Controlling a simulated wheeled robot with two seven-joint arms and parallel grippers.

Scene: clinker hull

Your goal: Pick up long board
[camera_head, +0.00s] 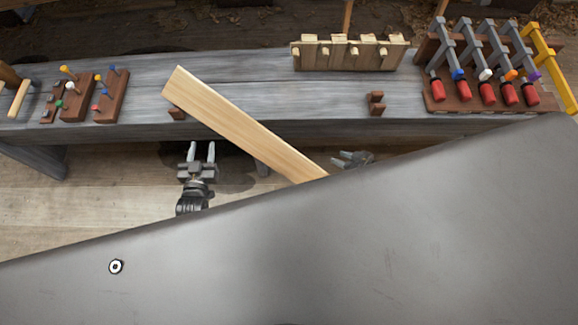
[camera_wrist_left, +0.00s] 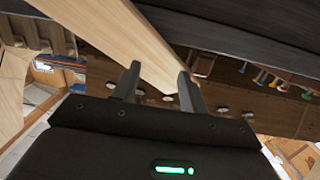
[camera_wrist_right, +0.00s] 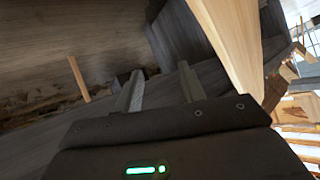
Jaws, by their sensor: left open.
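The long board (camera_head: 245,123) is a pale wooden plank lying aslant over the front edge of the grey bench, its lower right end cut off by a grey surface. My left gripper (camera_head: 200,150) is open and empty, in front of the bench below the board's left half. In the left wrist view the board (camera_wrist_left: 152,50) runs past the spread fingertips (camera_wrist_left: 155,72). My right gripper (camera_head: 350,158) is just right of the board's lower end, its arm hidden. In the right wrist view its fingers (camera_wrist_right: 160,80) are apart and empty, with the board (camera_wrist_right: 232,45) to their right.
Brown wooden supports (camera_head: 376,103) stand on the bench (camera_head: 250,80). A rack of clamps (camera_head: 480,95) is at the right, a wooden rack (camera_head: 350,55) at the back, and peg blocks (camera_head: 75,105) and a mallet (camera_head: 19,97) at the left. A large grey surface hides the foreground.

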